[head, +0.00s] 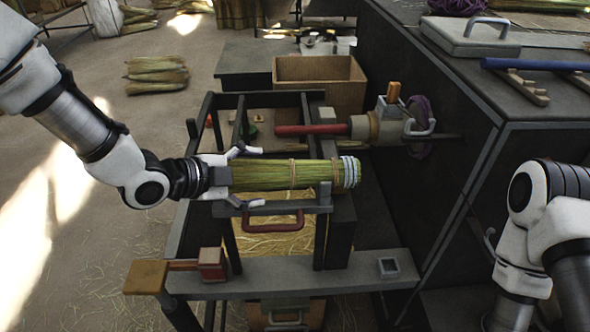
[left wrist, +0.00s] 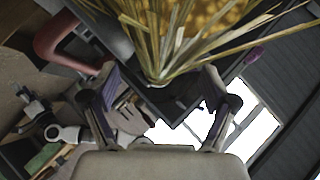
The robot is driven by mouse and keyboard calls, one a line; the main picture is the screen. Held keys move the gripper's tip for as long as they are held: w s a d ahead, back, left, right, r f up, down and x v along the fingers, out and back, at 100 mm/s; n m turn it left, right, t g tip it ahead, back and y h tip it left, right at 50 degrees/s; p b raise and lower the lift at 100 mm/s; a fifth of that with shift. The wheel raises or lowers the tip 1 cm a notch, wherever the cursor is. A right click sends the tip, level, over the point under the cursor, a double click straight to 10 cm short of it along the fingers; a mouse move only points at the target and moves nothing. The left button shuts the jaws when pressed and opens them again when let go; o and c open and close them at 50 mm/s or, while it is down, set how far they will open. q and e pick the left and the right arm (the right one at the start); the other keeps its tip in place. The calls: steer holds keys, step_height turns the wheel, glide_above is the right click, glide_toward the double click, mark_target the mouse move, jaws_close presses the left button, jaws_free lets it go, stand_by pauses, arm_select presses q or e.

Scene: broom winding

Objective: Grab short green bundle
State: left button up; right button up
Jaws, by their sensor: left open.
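The short green bundle (head: 268,175) lies level across the dark frame, tied with tan bands and wrapped in white at its right end. My left gripper (head: 240,176) is at its left end, with the two fingers spread on either side of it. In the left wrist view my open left gripper (left wrist: 160,88) faces loose straw strands of the bundle (left wrist: 178,42), which fan out beyond the fingertips. I cannot tell whether the fingers touch it. My right arm shows at the right edge, but its gripper is not in view.
A red handle (head: 275,226) sits just below the bundle. A red-handled clamp (head: 310,129) stands above it. A dark cabinet (head: 545,140) fills the right, and a cardboard box (head: 320,76) stands behind. Straw bundles (head: 157,75) lie on the open floor at left.

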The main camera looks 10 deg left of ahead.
mark_target(264, 175)
arm_select(q)
steer(key=w+f, duration=0.1)
steer(key=w, duration=0.1)
steer(key=w+d+f, duration=0.1)
steer(key=w, duration=0.1)
steer(key=shift+f, duration=0.35)
steer(key=shift+s+d+r, duration=0.15)
steer(key=shift+s+r, duration=0.15)
steer(key=shift+s, duration=0.05)
steer(key=shift+c, duration=0.3)
steer(key=shift+s, duration=0.15)
steer(key=c, duration=0.6)
steer(key=shift+f, duration=0.1)
steer(key=c, duration=0.8)
